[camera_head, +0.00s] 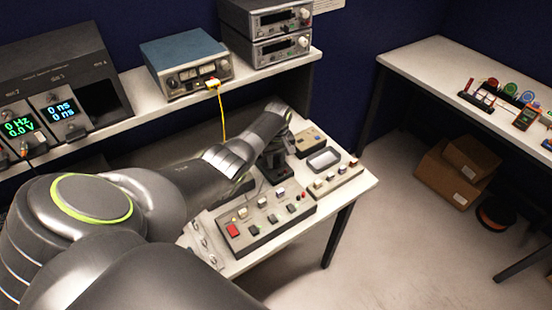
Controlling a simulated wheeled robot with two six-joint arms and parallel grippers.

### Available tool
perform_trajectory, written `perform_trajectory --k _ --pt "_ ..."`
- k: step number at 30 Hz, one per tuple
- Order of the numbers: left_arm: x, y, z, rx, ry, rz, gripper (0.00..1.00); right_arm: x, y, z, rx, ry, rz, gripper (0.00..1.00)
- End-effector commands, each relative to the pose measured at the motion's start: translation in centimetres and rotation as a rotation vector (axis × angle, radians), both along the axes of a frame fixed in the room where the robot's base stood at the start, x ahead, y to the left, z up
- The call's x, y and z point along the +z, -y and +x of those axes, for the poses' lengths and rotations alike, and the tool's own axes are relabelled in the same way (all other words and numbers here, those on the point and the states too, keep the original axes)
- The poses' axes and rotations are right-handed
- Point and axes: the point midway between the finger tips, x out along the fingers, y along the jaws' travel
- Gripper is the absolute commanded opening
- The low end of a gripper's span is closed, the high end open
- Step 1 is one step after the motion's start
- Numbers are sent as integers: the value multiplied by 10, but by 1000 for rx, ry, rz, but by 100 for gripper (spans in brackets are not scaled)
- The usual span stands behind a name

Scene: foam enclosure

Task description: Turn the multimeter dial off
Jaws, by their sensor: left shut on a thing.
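My left arm reaches from the lower left over the near bench, and its gripper (275,168) points down at the bench top behind the button panel. It is shut on a small dark thing that the gripper and wrist mostly hide, so I cannot tell whether this is the multimeter dial. An orange handheld instrument that looks like a multimeter (526,118) lies on the right bench, well away from the gripper. Its dial setting is too small to read. My right gripper is not in view.
A sloped control panel (262,235) with a red button is in front of the gripper. A tan box (309,141) and a second panel (335,182) stand to its right. A shelf behind carries a blue instrument (186,50) with a hanging yellow cable (222,115).

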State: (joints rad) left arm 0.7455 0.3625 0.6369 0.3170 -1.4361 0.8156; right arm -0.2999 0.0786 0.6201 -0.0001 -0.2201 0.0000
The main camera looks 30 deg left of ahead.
Motion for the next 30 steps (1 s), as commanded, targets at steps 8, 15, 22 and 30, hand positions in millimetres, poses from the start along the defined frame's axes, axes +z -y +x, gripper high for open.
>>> perform_trajectory --k 8,15,22,30 --pt "1 -1 1 23 4 3 4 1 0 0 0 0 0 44" --pt "2 -1 1 22 4 3 4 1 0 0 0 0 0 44" --pt "1 -1 1 21 2 2 48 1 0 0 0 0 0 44" --pt "2 0 1 21 2 1 48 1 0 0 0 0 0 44"
